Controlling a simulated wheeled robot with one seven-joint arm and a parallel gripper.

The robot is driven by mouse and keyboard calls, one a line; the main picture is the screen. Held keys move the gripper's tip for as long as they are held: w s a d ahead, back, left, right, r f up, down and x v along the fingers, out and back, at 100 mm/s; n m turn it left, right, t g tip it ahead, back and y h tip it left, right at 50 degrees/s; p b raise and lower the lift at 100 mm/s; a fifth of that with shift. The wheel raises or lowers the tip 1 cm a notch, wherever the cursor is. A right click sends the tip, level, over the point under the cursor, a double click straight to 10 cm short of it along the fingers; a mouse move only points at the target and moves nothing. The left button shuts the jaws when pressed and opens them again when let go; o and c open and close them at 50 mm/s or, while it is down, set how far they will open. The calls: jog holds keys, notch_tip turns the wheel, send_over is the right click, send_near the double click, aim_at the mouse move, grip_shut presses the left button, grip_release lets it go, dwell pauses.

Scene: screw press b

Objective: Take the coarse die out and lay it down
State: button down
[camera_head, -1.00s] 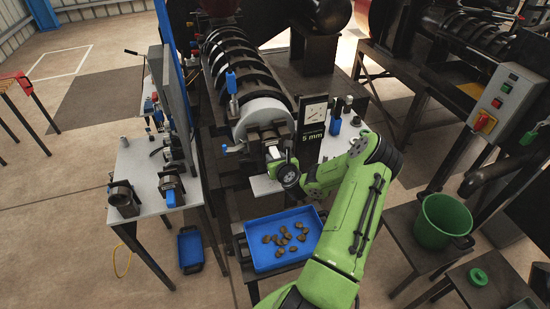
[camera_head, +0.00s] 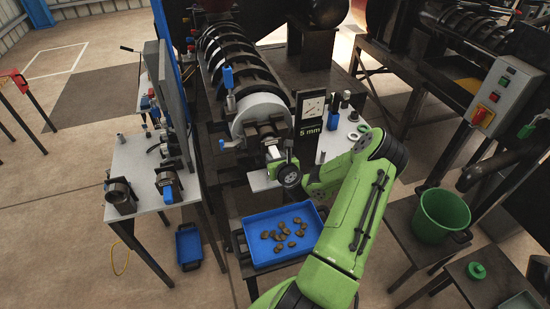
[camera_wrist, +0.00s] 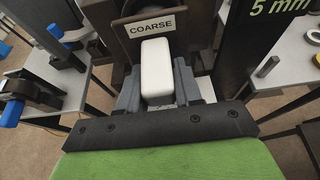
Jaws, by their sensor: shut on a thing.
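My gripper (camera_wrist: 155,92) is shut on the white block-shaped handle (camera_wrist: 157,65) of the coarse die. The grey fingers press on both sides of the handle. A dark plate with the label COARSE (camera_wrist: 151,27) stands just beyond the handle. In the head view, my gripper (camera_head: 271,156) is at the front of the press's pale round barrel end (camera_head: 263,111). The dark die holder (camera_head: 265,133) is at that end. I cannot tell whether the die sits fully in it. My wrist and fingers hide part of the die.
A blue tray (camera_head: 250,259) with several brown lumps is below the press mouth. A black "5 mm" gauge sign (camera_head: 310,125) stands close to the right. A small pale table (camera_head: 334,147) with rings is beyond it. A left bench (camera_head: 141,155) holds several tools. A green bucket (camera_head: 443,216) stands right.

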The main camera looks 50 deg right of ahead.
jog(key=s+b, duration=0.1)
jog(key=s+a+b, duration=0.1)
jog(key=s, duration=0.1)
jog(key=s+a+b, duration=0.1)
jog(key=shift+s+a, duration=0.25)
dwell(0.3)
dwell(0.4)
